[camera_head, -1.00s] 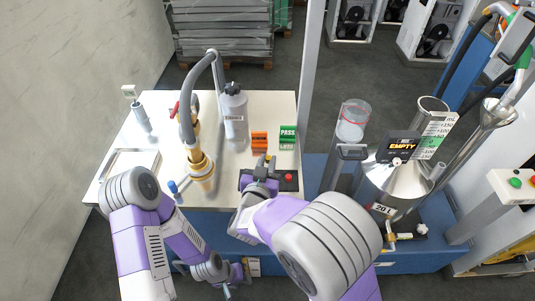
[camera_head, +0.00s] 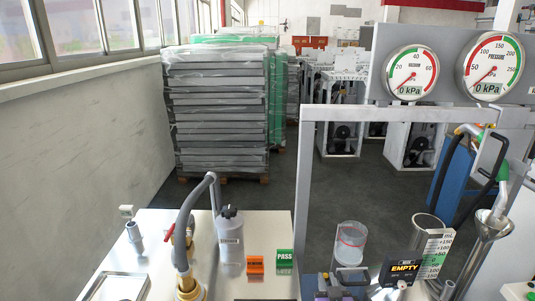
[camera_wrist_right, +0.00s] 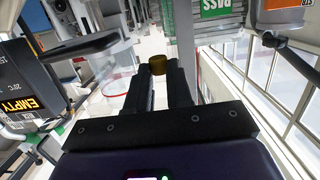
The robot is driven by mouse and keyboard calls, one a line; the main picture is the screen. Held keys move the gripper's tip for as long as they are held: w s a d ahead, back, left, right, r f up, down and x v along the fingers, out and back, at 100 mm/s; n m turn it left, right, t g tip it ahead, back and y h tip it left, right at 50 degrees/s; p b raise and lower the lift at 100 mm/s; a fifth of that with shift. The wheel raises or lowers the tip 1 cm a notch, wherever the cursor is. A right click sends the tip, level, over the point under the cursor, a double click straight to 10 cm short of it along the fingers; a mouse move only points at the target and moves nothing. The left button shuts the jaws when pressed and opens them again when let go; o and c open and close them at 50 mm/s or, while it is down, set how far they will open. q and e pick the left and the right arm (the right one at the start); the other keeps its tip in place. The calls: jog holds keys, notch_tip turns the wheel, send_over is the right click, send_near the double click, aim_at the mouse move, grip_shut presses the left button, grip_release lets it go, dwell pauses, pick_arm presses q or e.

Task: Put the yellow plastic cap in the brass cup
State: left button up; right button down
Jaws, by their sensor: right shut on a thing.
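The yellow cap (camera_wrist_right: 157,62) shows in the right wrist view as a small dull-yellow piece between the fingertips of my right gripper (camera_wrist_right: 157,75). The gripper is shut on it. In the head view my right gripper (camera_head: 335,283) is low at the bottom edge, close to the clear cylinder; the cap is not clear there. I cannot make out a brass cup for certain. Brass-coloured fittings (camera_head: 188,291) show at the foot of the grey hose, cut by the bottom edge. My left gripper is out of view.
A white bottle (camera_head: 230,240), an orange block (camera_head: 256,265) and a green PASS block (camera_head: 284,259) stand on the white bench (camera_head: 150,228). A clear cylinder (camera_head: 350,243), an EMPTY display (camera_head: 403,267) and a graduated vessel (camera_head: 433,255) stand right of a grey post (camera_head: 303,200).

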jog(key=s+a+r+m+h, duration=0.1)
jog(key=s+a, duration=0.1)
jog(key=a, duration=0.7)
jog(key=s+a+r+m+h, duration=0.1)
jog(key=s+a, duration=0.1)
jog(key=a, duration=0.6)
jog(key=shift+s+a+r+h, duration=0.3)
jog(key=shift+s+a+h, duration=0.05)
jog(key=shift+s+h, duration=0.05)
jog(key=shift+f, duration=0.15)
notch_tip(320, 180, down, 9)
jog(key=b, duration=0.4)
jog(key=shift+f, duration=0.15)
jog(key=shift+f, duration=0.2)
jog(key=c, duration=1)
grip_release()
